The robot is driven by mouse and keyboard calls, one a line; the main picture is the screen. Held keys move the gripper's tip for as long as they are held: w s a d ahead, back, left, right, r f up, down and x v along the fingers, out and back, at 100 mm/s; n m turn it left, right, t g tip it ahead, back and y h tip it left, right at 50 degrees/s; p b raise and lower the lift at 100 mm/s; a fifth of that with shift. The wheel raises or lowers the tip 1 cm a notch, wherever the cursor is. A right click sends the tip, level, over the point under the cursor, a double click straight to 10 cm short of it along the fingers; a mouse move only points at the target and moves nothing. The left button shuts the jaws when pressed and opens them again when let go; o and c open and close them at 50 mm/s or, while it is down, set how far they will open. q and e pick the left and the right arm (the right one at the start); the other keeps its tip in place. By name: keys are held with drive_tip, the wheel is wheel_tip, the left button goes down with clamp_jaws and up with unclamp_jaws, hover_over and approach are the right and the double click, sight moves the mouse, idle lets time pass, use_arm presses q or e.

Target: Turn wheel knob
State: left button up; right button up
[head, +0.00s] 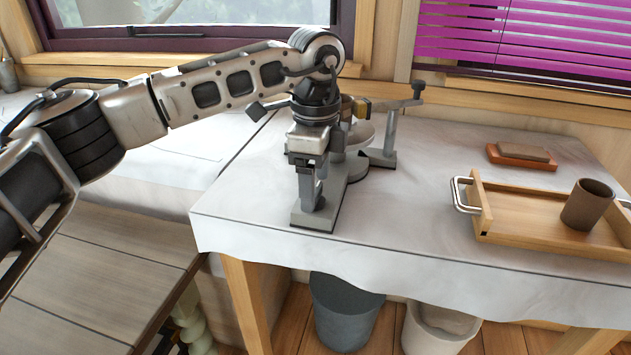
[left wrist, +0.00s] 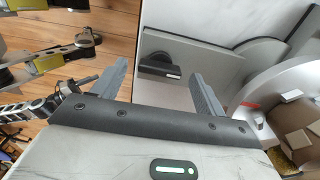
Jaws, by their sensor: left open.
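A grey metal wheel device stands on the cloth-covered table in the head view, with its flat base (head: 312,219) at the near left and a pale round disc (head: 361,134) behind. My left gripper (head: 311,198) points down over the near end of the base and hides part of the device. In the left wrist view, my left gripper (left wrist: 163,90) is open, its two fingers apart with nothing between the tips. A dark rounded knob (left wrist: 157,66) with a small white mark lies beyond the fingers, apart from them. The large pale disc (left wrist: 283,85) shows at the right.
A wooden tray (head: 510,222) with a brown cup (head: 587,204) sits on the table at the right. A block on an orange base (head: 522,157) lies behind it. A dark bucket (head: 345,311) and a pale bucket (head: 432,333) stand below the table.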

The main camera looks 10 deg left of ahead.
use_arm(q)
drive_tip(key=shift+f, duration=0.6)
drive_tip(key=c, duration=1)
drive_tip(key=shift+m, duration=0.3)
